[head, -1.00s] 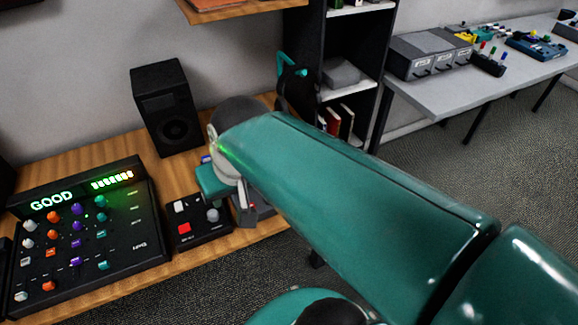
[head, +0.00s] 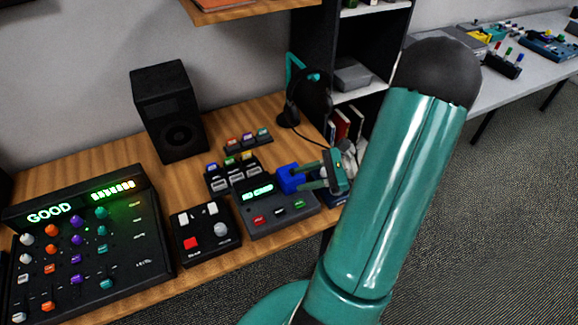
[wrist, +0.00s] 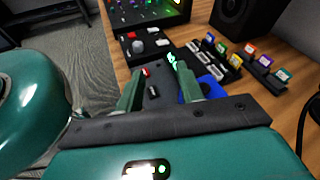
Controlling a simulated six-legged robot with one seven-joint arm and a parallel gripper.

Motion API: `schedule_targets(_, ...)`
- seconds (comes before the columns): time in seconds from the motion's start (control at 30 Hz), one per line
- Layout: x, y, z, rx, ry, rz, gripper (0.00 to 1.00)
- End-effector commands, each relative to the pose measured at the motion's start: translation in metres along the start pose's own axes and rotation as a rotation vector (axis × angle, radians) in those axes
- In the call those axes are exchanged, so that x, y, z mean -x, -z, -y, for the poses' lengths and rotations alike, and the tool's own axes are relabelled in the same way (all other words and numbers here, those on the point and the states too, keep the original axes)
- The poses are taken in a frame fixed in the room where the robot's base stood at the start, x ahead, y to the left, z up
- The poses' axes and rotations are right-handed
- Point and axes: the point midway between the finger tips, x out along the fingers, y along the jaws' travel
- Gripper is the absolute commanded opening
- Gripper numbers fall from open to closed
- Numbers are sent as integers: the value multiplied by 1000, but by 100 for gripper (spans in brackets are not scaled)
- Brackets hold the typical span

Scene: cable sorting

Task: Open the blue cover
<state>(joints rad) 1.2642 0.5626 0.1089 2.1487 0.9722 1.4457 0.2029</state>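The blue cover (head: 287,181) stands at the right end of a dark grey device (head: 262,212) with a lit display. In the wrist view the blue cover (wrist: 187,88) is partly hidden behind my right finger, with more blue showing to the right of that finger. My gripper (head: 306,179) is just right of the cover in the head view, its green fingers pointing left toward it. In the wrist view my gripper (wrist: 160,72) has its fingers apart, with the dark device between them and nothing held. I cannot tell whether a finger touches the cover.
A black box with a red button (head: 204,232) and a large mixer panel reading GOOD (head: 85,240) stand left. Several small coloured-label modules (head: 235,172) lie behind the device. A speaker (head: 170,112) and headphones (head: 305,98) stand at the back.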

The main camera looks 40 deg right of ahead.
Motion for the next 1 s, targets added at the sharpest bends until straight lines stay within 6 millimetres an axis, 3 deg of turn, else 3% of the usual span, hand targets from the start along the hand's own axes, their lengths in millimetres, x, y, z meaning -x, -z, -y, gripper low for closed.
schedule_targets(0.03, 17, 19, 0, -68, 89, 54, 37)
schedule_targets(0.2, 57, 60, 2, -208, 318, 194, 37)
schedule_targets(0.4, 75, 79, 2, -263, 425, 261, 37)
schedule_targets(0.57, 62, 76, 10, -262, 425, 263, 37)
schedule_targets(1.0, -13, 59, 47, -262, 422, 261, 37)
